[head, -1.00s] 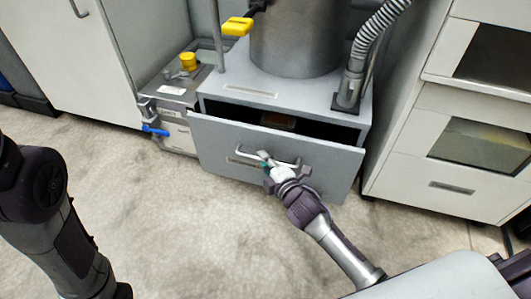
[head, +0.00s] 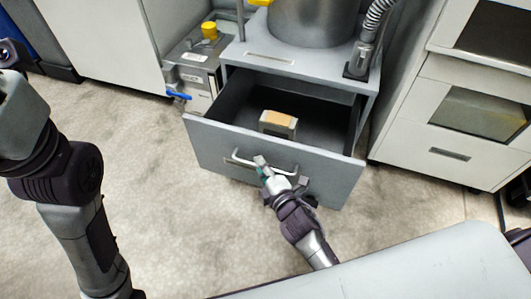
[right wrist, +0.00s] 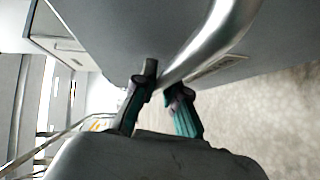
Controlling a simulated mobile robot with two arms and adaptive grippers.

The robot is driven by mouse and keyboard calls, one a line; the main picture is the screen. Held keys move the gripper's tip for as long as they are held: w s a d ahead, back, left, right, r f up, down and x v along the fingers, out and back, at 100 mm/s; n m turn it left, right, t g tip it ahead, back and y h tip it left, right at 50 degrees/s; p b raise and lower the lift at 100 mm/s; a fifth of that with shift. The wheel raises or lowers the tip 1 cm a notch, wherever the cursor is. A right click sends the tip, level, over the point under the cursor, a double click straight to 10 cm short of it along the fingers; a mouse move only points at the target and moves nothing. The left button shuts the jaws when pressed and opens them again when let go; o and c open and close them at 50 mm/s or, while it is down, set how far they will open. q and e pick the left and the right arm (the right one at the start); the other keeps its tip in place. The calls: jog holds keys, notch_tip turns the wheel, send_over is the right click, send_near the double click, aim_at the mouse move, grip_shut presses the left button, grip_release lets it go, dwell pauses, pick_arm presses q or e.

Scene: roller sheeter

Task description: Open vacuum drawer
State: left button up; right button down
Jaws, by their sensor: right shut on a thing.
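The vacuum drawer (head: 225,145) is a grey drawer under the metal vessel, pulled well out of its cabinet in the head view. Its inside shows, with a small box with a tan top (head: 278,123) lying in it. My right gripper (head: 264,168) is shut on the drawer's handle (head: 243,160), a metal bar on the front panel. In the right wrist view the fingers (right wrist: 160,98) close around the silver handle bar (right wrist: 213,45). My left arm shows at the left of the head view, but its fingertips are not in view.
A white cabinet with drawers (head: 450,153) stands close to the right of the open drawer. A pump unit with a yellow cap (head: 210,30) and blue lever stands to the left. The floor (head: 165,215) in front is clear.

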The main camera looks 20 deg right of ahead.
jog(key=shift+s+a, duration=0.4)
jog(key=shift+s, duration=0.2)
jog(key=shift+s+a, duration=0.4)
jog(key=shift+s, duration=0.2)
jog(key=c, duration=1.2)
grip_release()
jog(key=v, duration=1.2)
